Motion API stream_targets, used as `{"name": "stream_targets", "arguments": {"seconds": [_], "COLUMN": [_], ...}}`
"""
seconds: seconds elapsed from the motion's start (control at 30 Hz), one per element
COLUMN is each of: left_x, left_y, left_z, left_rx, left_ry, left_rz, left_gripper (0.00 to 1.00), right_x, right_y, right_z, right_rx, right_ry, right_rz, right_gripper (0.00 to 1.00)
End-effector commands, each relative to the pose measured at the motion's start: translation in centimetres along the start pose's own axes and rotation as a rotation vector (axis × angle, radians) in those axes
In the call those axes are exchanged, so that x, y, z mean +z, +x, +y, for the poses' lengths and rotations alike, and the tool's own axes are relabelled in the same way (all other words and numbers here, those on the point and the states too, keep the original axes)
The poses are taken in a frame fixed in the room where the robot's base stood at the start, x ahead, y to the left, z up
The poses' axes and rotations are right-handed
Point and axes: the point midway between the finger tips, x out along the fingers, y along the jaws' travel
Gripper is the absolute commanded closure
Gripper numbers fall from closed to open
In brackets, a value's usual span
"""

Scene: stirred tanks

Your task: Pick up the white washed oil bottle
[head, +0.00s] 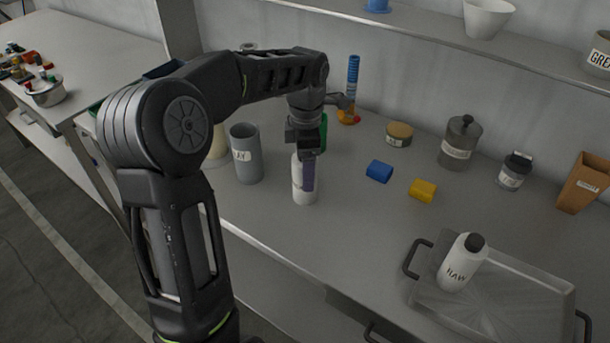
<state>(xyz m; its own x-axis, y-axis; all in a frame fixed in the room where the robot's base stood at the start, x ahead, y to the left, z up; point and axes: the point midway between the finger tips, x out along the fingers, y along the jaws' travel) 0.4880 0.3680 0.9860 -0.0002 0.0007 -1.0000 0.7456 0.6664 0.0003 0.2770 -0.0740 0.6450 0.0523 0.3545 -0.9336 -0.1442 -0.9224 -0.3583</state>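A white bottle (299,194) stands upright on the grey bench, near its front edge. Its top is hidden by my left gripper (305,157), which points down over it. A purple-grey strip covers part of the bottle's front; I cannot tell if it is a finger or a label. No lettering can be read on this bottle. Whether the fingers are closed on it cannot be seen. A second white bottle (458,266), with a black cap and the word RAW, stands on the tray at the right. My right gripper is not in view.
A grey cylinder (247,164) stands left of the bottle, with a green object (323,130) close behind. Blue (379,171) and yellow (423,190) blocks lie to the right. A handled tray (521,305) is at the front right. Jars stand along the back.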

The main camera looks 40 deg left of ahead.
Motion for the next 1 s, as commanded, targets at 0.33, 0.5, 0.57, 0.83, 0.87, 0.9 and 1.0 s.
{"name": "stream_targets", "arguments": {"seconds": [0.33, 0.5, 0.57, 0.83, 0.87, 0.9, 1.0], "left_x": [0.0, 0.0, 0.0, 0.0, 0.0, 0.0, 0.0], "left_y": [2.8, 2.8, 2.8, 2.8, 2.8, 2.8, 2.8], "left_z": [0.0, 0.0, 0.0, 0.0, 0.0, 0.0, 0.0], "left_rx": [0.000, 0.000, 0.000, 0.000, 0.000, 0.000, 0.000], "left_ry": [0.001, 0.001, 0.001, 0.001, 0.001, 0.001, 0.001], "left_rz": [-0.001, -0.001, -0.001, -0.001, 0.000, 0.000, 0.000], "left_gripper": [0.23, 0.23, 0.23, 0.24, 0.26, 0.29, 0.37], "right_x": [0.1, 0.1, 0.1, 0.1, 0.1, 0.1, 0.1], "right_y": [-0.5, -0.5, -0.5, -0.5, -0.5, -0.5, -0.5], "right_z": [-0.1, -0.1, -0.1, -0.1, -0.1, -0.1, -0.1], "right_rx": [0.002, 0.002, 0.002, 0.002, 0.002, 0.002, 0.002], "right_ry": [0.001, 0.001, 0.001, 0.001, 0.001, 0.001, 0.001], "right_rz": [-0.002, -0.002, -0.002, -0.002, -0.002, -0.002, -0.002], "right_gripper": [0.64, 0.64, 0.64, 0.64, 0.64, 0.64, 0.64]}}
